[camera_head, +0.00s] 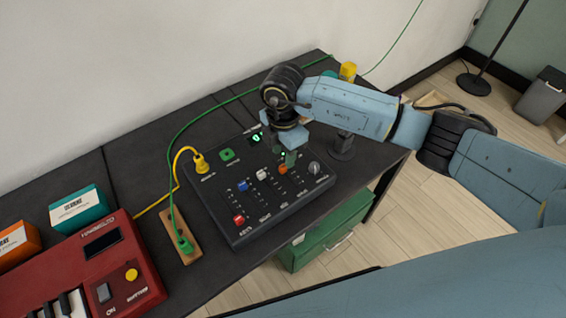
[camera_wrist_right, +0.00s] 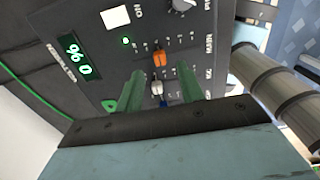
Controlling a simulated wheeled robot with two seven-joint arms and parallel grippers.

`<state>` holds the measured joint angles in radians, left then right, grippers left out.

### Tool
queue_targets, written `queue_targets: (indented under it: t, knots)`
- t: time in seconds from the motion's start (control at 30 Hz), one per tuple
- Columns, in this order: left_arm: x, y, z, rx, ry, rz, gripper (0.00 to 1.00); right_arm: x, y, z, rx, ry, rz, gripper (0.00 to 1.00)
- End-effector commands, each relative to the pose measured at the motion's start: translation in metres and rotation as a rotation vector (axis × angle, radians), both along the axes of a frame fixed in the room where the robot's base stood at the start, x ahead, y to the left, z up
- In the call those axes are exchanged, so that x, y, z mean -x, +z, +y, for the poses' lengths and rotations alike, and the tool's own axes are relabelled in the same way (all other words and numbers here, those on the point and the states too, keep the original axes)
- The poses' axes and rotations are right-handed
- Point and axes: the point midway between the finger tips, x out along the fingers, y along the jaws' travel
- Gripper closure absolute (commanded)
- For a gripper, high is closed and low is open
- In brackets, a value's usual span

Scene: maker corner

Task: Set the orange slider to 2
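The orange slider (camera_head: 283,169) stands on the black control panel (camera_head: 240,219), between the white slider (camera_head: 261,174) and the grey knob (camera_head: 314,168). My right gripper (camera_head: 291,157) is low over the panel, close to the orange slider. In the right wrist view its two green fingers (camera_wrist_right: 160,72) are apart with nothing gripped. The orange slider (camera_wrist_right: 159,59) shows just beyond the fingertips, and the white slider (camera_wrist_right: 156,87) shows between the fingers. The scale marks are too small to read. My left gripper is out of view.
A red keyboard (camera_head: 89,268), a teal box (camera_head: 80,209) and an orange box (camera_head: 17,243) are at left. Yellow and green cables run by the panel; a green plug (camera_head: 185,243) stands on a wooden strip (camera_head: 171,229). A black stand (camera_head: 343,146) is right of the panel.

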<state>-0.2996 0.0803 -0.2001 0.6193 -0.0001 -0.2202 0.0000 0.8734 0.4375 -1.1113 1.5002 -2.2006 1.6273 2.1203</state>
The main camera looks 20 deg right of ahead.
Motion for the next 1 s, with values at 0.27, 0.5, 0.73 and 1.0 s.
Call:
queue_targets:
  t: [0.27, 0.5, 0.73, 1.0]
  knots:
    - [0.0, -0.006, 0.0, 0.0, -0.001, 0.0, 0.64, 0.001, -0.04, 0.001, -0.002, 0.001, 0.002, 0.62]
    - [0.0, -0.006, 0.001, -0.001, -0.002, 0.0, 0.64, 0.0, -0.047, 0.001, -0.002, 0.001, 0.0, 0.62]
    - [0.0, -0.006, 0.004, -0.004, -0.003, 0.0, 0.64, 0.0, -0.047, 0.001, -0.003, 0.002, 0.001, 0.71]
    - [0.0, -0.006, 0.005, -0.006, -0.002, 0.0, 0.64, 0.0, -0.046, 0.001, -0.003, 0.002, 0.001, 1.0]
